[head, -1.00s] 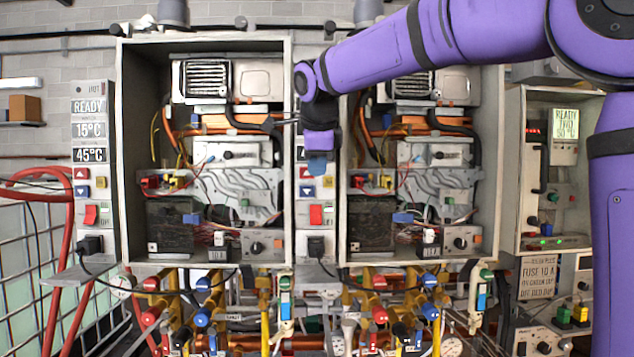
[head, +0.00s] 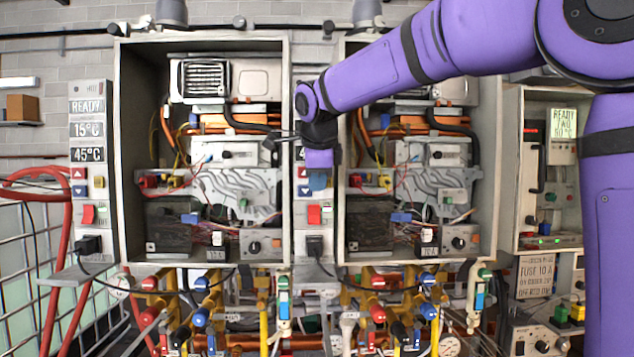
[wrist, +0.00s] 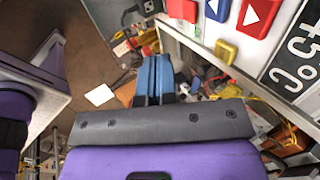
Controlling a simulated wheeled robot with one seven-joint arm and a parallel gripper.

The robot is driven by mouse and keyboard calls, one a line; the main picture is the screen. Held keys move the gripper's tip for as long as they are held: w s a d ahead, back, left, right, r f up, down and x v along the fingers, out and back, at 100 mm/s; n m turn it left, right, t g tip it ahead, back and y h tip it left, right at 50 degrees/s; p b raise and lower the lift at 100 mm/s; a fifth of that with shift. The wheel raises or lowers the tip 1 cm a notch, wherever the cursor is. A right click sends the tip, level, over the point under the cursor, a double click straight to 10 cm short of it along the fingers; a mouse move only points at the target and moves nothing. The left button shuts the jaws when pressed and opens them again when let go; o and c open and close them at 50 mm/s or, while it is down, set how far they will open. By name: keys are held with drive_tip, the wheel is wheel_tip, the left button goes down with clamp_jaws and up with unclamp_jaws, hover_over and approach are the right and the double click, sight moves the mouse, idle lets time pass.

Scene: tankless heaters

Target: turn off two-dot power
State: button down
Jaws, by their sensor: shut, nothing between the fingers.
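Two heater cabinets stand side by side, the left one (head: 205,40) and the right one (head: 395,260). The narrow panel (head: 300,245) between them has a red rocker switch (head: 314,214) above a black plug (head: 315,246). This switch shows in the wrist view (wrist: 183,9) at the top. Another panel (head: 90,180) at the far left has a similar red switch (head: 88,214). I cannot make out any dot marks. My gripper (head: 316,184) is shut and empty, in front of the middle panel above its switch. Its blue fingers (wrist: 154,78) show in the wrist view, apart from the buttons.
A yellow button (wrist: 226,51) and red and blue arrow buttons (wrist: 258,15) sit beside the switch. Open cabinets with wires flank my arm. Valves and pipes (head: 203,316) hang below. A red-handled cart (head: 58,260) stands at left, control boxes (head: 545,180) at right.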

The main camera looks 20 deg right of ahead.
sight(315, 219)
drive_tip(key=x, duration=0.3)
drive_tip(key=w+x, duration=0.1)
drive_tip(key=x, duration=0.5)
drive_tip(key=shift+w+d, duration=0.25)
drive_tip(key=shift+w, duration=0.1)
drive_tip(key=shift+w+d+f, duration=0.1)
drive_tip(key=shift+w+f, duration=0.1)
drive_tip(key=shift+w, duration=0.25)
drive_tip(key=shift+f, duration=0.1)
drive_tip(key=shift+w+f+t, duration=0.15)
drive_tip(key=shift+f+t, duration=0.1)
drive_tip(key=shift+t, duration=0.35)
drive_tip(key=shift+d+r, duration=0.1)
drive_tip(key=shift+r, duration=0.1)
drive_tip(key=shift+w+r, duration=0.1)
drive_tip(key=shift+r, duration=0.8)
drive_tip(key=shift+r, duration=0.1)
